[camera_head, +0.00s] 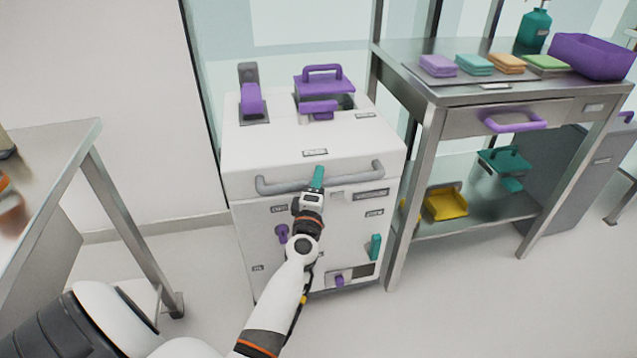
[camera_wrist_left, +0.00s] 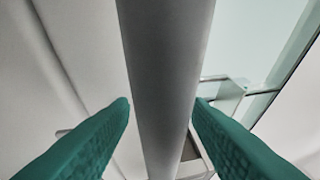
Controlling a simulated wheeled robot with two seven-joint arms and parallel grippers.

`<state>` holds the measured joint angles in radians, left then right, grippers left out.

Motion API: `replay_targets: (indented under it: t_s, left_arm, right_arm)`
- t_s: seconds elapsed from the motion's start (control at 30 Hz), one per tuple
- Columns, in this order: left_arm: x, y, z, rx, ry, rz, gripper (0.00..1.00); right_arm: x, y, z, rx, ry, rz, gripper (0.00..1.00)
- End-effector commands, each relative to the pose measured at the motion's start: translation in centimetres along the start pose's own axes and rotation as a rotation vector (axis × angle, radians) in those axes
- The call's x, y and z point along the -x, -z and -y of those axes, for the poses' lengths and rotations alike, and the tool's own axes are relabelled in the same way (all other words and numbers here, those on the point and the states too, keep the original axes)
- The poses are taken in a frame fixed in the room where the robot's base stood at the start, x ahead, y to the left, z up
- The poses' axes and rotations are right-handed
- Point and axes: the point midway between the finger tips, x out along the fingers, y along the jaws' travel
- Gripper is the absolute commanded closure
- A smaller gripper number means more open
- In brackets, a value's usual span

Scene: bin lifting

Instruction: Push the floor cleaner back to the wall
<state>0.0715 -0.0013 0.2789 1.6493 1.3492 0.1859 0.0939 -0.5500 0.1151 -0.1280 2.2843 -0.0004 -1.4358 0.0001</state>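The floor cleaner is a white boxy machine (camera_head: 314,215) with purple and grey parts on top and a grey horizontal handle bar (camera_head: 345,179) across its front. It stands near the glass wall at the back. My left gripper (camera_head: 318,178) reaches the middle of this bar. In the left wrist view, its teal fingers (camera_wrist_left: 162,102) are apart, one on each side of the grey bar (camera_wrist_left: 168,60). Small gaps seem to show between fingertips and bar, so I cannot tell that they touch. My right gripper is in neither view.
A steel table (camera_head: 420,92) with coloured cloths and a purple bin (camera_head: 591,56) stands close to the right of the cleaner. Another table (camera_head: 60,165) stands at the left. Floor shows free between that left table and the cleaner.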

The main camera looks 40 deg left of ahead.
Motion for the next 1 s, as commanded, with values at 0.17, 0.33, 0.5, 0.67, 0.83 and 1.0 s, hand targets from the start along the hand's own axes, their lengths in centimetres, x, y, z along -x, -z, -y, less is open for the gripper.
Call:
replay_targets:
  t_s: [0.17,0.33,0.5,0.67,0.83,1.0]
  left_arm:
    - [0.1,0.1,0.0,0.0,0.0,-0.001,0.57]
    - [1.3,0.1,-0.1,0.001,-0.003,-0.002,0.57]
    - [4.6,0.1,-0.2,-0.001,-0.004,-0.002,0.57]
    - [8.1,0.0,-0.2,-0.003,-0.003,-0.002,0.57]
    - [10.8,0.0,-0.2,-0.002,-0.002,-0.002,0.57]
    - [11.9,0.0,0.0,-0.001,0.0,0.0,0.57]
  right_arm:
    - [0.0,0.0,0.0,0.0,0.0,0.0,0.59]
    - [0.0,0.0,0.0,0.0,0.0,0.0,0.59]
    - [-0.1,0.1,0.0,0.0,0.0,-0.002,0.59]
    - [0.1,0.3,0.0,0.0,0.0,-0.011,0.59]
    - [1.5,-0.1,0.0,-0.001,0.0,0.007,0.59]
    - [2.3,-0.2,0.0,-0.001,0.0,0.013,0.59]
